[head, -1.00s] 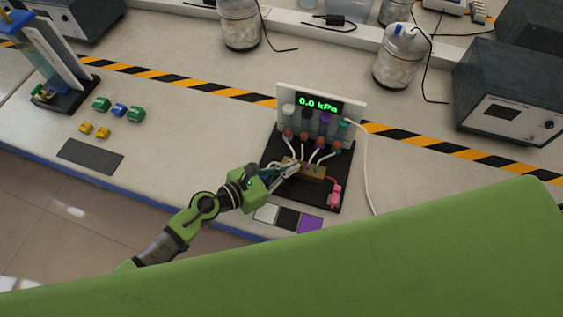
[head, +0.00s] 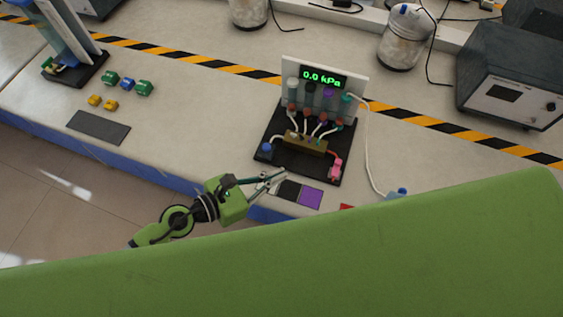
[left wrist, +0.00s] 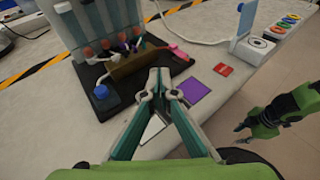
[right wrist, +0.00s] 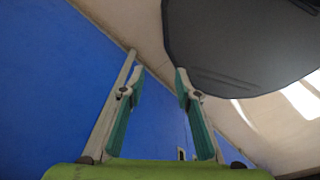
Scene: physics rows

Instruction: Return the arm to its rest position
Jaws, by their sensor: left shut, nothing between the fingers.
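My left gripper (head: 278,180) is at the table's front edge, in front of the pressure rig (head: 263,133). In the left wrist view its fingertips (left wrist: 160,78) are together with nothing between them. The rig is a black base with a brass manifold block (head: 305,143), coloured tubes and a display (head: 321,77) reading 0.0 kPa. A blue knob (head: 267,148) and a pink clip (head: 335,167) sit at its sides.
Green, blue and yellow blocks (head: 144,88) and a dark mat (head: 98,127) are at the left. A grey instrument (head: 510,90) and a jar (head: 404,40) stand at the right.

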